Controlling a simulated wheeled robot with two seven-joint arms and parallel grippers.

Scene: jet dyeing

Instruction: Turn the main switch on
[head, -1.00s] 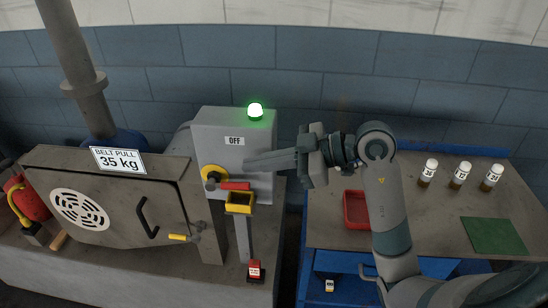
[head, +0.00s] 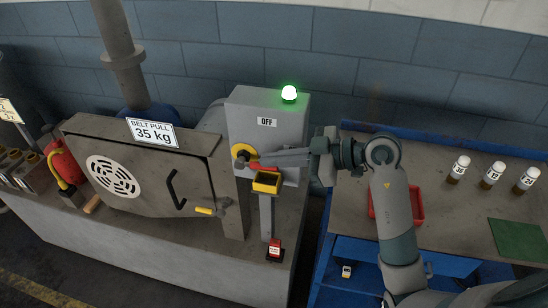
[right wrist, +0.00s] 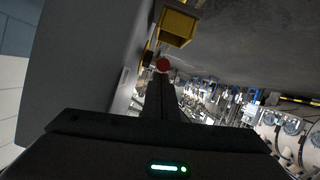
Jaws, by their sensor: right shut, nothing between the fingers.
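The main switch is a yellow round dial (head: 241,153) with a red handle (head: 264,168) on the front of a grey cabinet (head: 290,110). The handle points right and slightly down. A label above it reads OFF (head: 267,122), and a green lamp (head: 289,93) glows on top. My right gripper (head: 258,160) is shut and empty, its fingertips at the dial just above the handle. I cannot tell whether they touch. In the right wrist view, the red handle's end (right wrist: 163,64) shows just beyond the fingertips (right wrist: 161,84). My left gripper is out of view.
A yellow bin (head: 267,183) sits just below the handle. At right, a bench holds a red tray (head: 416,204), several bottles (head: 491,175) and a green mat (head: 520,240).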

